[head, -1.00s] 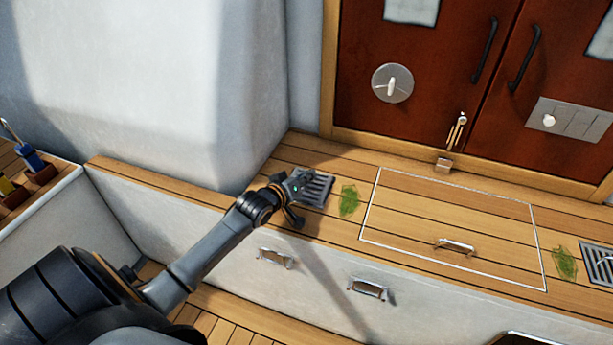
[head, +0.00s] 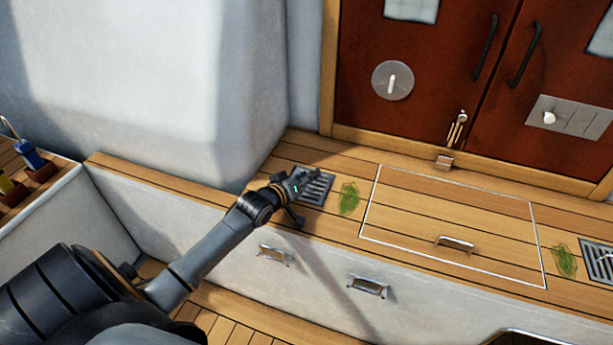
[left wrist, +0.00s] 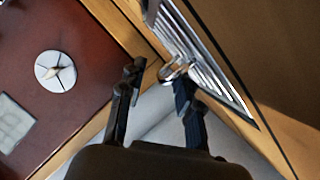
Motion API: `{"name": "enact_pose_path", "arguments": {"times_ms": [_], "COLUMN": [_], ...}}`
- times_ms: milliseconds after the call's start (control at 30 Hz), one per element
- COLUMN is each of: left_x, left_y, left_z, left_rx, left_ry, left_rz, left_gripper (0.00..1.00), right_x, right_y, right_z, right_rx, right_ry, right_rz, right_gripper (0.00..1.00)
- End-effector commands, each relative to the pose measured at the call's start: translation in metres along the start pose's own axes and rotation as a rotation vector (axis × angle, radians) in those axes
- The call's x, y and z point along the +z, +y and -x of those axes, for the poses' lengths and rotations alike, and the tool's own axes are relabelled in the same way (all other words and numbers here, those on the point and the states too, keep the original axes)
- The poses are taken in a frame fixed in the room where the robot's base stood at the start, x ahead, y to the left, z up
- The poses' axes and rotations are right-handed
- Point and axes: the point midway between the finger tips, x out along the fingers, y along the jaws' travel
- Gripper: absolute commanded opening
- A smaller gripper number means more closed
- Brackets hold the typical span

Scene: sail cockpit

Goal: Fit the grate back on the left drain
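The dark slatted grate (head: 318,188) lies flat at the left drain on the wooden bench, just left of a green weed patch. I cannot tell whether it is fully seated. My left gripper (head: 303,198) is at its left edge, with its fingers spread apart and partly covering it. In the left wrist view the grate (left wrist: 203,62) shows at the upper right with a small metal ring (left wrist: 174,69) on it. The left gripper (left wrist: 157,80) is open there, the ring close to its right fingertip and nothing clearly held. My right gripper is not in view.
Green weed (head: 349,199) lies right of the grate. A hatch (head: 450,225) with a metal handle fills the middle of the bench. More weed (head: 564,262) and a right-hand grate (head: 600,262) lie further right. A white wall (head: 190,90) rises behind my left arm.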

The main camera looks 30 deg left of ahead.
Motion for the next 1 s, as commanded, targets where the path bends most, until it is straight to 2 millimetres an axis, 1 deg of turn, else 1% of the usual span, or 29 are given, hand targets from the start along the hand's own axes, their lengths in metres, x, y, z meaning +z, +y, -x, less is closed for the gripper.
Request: {"name": "enact_pose_path", "arguments": {"times_ms": [167,267,367,600,700,833,1000], "left_x": [0.002,0.002,0.002,0.002,0.002,0.001,0.001], "left_y": [-0.001,-0.001,-0.001,-0.001,-0.001,-0.001,-0.001], "left_z": [0.002,0.01,0.025,0.074,0.092,0.109,0.119], "left_rx": [-0.002,-0.002,-0.001,-0.002,-0.002,-0.001,-0.001], "left_ry": [-0.004,-0.003,-0.004,-0.004,-0.003,-0.002,-0.001], "left_rz": [0.0,0.0,0.0,0.0,0.0,0.0,0.0], "left_gripper": [0.34,0.34,0.34,0.34,0.34,0.34,0.34], "right_x": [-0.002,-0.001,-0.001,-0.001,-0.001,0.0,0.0], "right_y": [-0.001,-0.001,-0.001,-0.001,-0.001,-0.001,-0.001], "right_z": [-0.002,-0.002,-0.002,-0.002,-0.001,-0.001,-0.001], "right_rx": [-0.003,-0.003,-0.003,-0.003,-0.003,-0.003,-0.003], "right_ry": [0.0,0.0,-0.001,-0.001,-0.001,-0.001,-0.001], "right_rz": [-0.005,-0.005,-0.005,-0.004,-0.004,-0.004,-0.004], "right_gripper": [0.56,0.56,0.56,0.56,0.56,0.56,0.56]}}
